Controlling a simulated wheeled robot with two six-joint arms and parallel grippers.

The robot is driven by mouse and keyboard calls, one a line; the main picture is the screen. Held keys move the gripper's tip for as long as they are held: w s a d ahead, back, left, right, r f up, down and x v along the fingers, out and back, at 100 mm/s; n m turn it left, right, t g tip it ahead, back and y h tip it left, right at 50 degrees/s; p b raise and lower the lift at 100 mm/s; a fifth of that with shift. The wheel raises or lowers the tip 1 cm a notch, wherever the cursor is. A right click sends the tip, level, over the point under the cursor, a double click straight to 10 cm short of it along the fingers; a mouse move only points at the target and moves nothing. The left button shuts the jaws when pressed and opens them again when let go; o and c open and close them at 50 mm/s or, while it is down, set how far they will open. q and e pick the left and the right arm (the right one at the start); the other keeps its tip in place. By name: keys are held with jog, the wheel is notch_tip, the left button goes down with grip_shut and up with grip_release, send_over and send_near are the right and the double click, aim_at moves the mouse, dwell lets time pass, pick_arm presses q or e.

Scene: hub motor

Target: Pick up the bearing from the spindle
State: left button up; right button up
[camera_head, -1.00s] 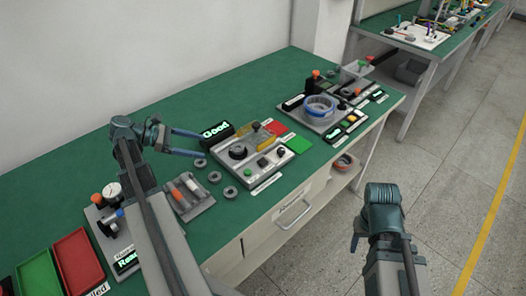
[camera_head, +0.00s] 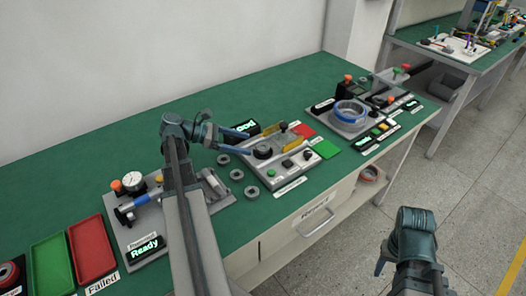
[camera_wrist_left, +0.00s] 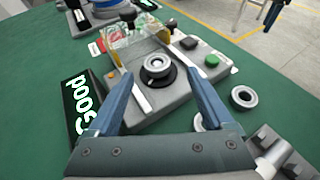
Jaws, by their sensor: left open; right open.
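A metal ring bearing (camera_wrist_left: 157,64) sits on the dark round spindle of a grey test fixture (camera_wrist_left: 165,95). In the head view the spindle shows as a dark round spot (camera_head: 263,151), where the bearing is hard to make out. My left gripper (camera_head: 248,143) is open and empty just left of the spindle. In the left wrist view its two blue fingers (camera_wrist_left: 159,76) reach toward the bearing, one on each side, with the bearing slightly beyond the tips. My right gripper (camera_head: 412,236) is at the lower right, off the table, away from the fixture.
A lit "Good" display (camera_wrist_left: 80,108) stands close beside the left finger. Loose rings (camera_head: 252,192) lie in front of the fixture; one also shows in the wrist view (camera_wrist_left: 243,97). Yellow clear guards (camera_head: 291,142) stand behind the spindle. A blue-ringed station (camera_head: 350,112) is farther right.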

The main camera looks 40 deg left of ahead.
aim_at(263, 147)
pick_arm(q)
jog(key=shift+b+x, duration=1.1)
jog(key=shift+x, duration=1.6)
jog(key=shift+w+a, duration=0.1)
jog(key=shift+a, duration=0.1)
grip_shut()
notch_tip(263, 147, up, 10)
jog(key=p, duration=1)
